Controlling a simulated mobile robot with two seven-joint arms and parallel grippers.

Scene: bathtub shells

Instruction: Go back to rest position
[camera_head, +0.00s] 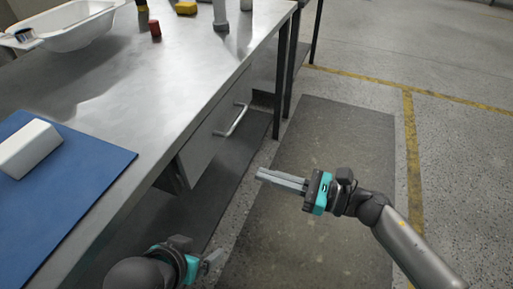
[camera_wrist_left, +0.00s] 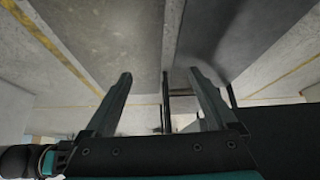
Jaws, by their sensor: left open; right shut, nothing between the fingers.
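My left gripper (camera_head: 212,258) is low at the bottom of the head view, beside the table's front edge. In the left wrist view (camera_wrist_left: 160,76) its two fingers stand wide apart with nothing between them. My right gripper (camera_head: 262,176) is over the floor to the right of the table, its fingers together, pointing left and empty. Neither gripper touches anything that I can see.
The metal table (camera_head: 150,82) fills the left, with a handled drawer (camera_head: 216,125). On it are a white tub (camera_head: 72,27), a blue mat (camera_head: 85,178), a white block (camera_head: 30,147), a red can (camera_head: 155,29) and a yellow object (camera_head: 186,7). The dark floor mat (camera_head: 335,135) is clear.

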